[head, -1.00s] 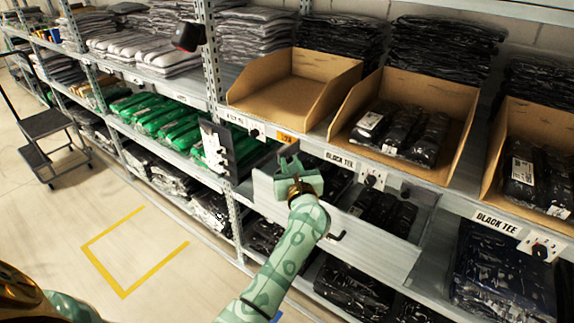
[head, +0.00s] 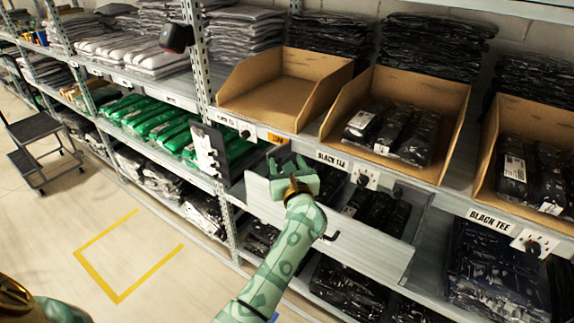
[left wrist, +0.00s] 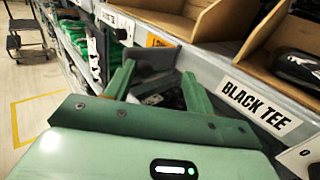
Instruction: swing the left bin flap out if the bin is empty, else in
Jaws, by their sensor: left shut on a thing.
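The left cardboard bin (head: 285,90) on the shelf shows a bare floor and looks empty. My right gripper is out of view.
The middle bin (head: 345,112) and right bin (head: 482,170) hold black packs. Green packs (head: 150,118) lie farther left. The floor has a yellow outline (head: 120,297) and a step cart (head: 35,140).

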